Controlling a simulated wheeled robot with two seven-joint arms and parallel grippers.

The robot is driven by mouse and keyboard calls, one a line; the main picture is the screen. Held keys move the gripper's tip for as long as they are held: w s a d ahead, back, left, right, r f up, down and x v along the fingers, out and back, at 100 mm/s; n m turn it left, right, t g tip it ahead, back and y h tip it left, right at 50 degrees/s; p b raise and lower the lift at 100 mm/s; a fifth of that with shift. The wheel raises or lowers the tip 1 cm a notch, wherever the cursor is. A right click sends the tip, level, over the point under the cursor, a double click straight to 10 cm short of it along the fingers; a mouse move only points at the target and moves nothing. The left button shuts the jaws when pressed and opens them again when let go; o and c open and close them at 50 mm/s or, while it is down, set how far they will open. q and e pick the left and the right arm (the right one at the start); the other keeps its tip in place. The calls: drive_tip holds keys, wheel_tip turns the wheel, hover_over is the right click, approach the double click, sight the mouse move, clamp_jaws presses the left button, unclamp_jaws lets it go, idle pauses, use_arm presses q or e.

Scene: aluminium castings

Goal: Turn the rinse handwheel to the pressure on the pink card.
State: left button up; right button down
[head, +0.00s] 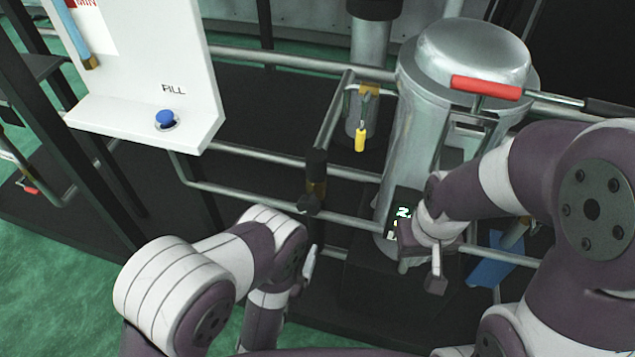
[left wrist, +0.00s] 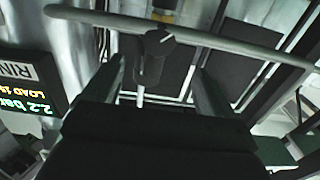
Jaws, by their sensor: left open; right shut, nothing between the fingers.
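A curved grey bar (left wrist: 220,38) with a dark, white-marked hub (left wrist: 158,42) crosses the top of the left wrist view; I cannot tell surely whether it is the rinse handwheel. My left gripper (left wrist: 158,75) is open, its fingers either side of a thin grey stem below the hub. A display (left wrist: 28,100), seen upside down, reads 2.2 bar; a partly cut label beside it begins "RIN". In the head view the display (head: 403,212) is partly hidden by my right arm. My right gripper (head: 436,284) is shut and empty in front of it. No pink card is visible.
A white panel (head: 150,60) with a blue button (head: 166,119) stands at upper left. A metal tank (head: 470,55) with a red-handled lever (head: 487,87) stands behind my right arm.

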sight(307, 210)
use_arm(q)
drive_tip(key=b+x, duration=0.1)
drive_tip(key=x, duration=0.5)
drive_tip(key=b+x, duration=0.1)
drive_tip(key=x, duration=0.5)
drive_tip(key=shift+w+d+r, duration=0.1)
drive_tip(key=shift+w+r, duration=0.1)
drive_tip(key=shift+w, duration=0.15)
drive_tip(key=c, duration=1)
